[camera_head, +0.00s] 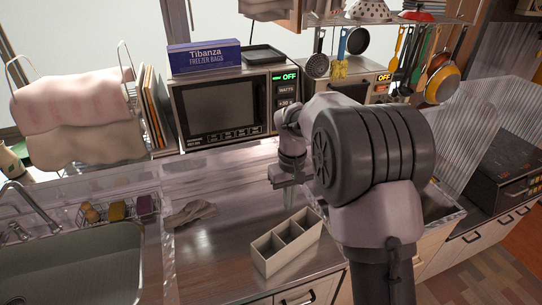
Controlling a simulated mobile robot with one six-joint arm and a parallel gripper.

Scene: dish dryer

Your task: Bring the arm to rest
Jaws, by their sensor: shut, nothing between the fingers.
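My arm rises in front of the counter on the right of the view, its large grey joint covering part of the scene behind. My gripper (289,196) points down above the steel counter (218,240), behind the divided box and in front of the microwave. It is shut, with nothing seen in it. The fingertips are small and partly hard to make out.
A divided box (286,243) stands on the counter below my gripper. A grey cloth (190,213) lies to its left, beside the sink (80,265). A microwave (220,108) stands behind, with a dish rack (153,110) to its left. Pans (442,83) hang at upper right.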

